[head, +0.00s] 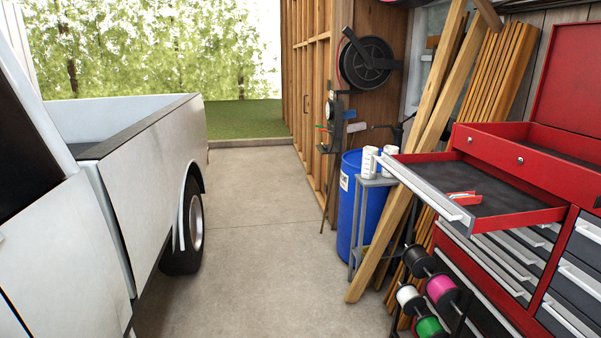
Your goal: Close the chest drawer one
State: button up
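A red tool chest (493,143) stands at the right with its lid up. One drawer (495,214) of the chest is pulled out toward the left, with red side walls, a dark liner and a light grey front. A light handle (453,217) shows on its front. A small red-and-white item (465,198) lies inside the drawer. The other drawers (512,247) below look shut. My gripper is not in view.
A white pickup truck (150,150) fills the left. Bare concrete floor (255,225) lies between. A blue barrel (347,200), a small grey stand (360,215), leaning planks (425,140) and a rack of spools (441,290) stand close to the open drawer.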

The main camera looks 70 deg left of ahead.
aim_at(508, 202)
jog(key=j+u, duration=0.1)
jog(key=u, duration=0.75)
jog(key=i+j+u, duration=0.1)
jog(key=u, duration=0.3)
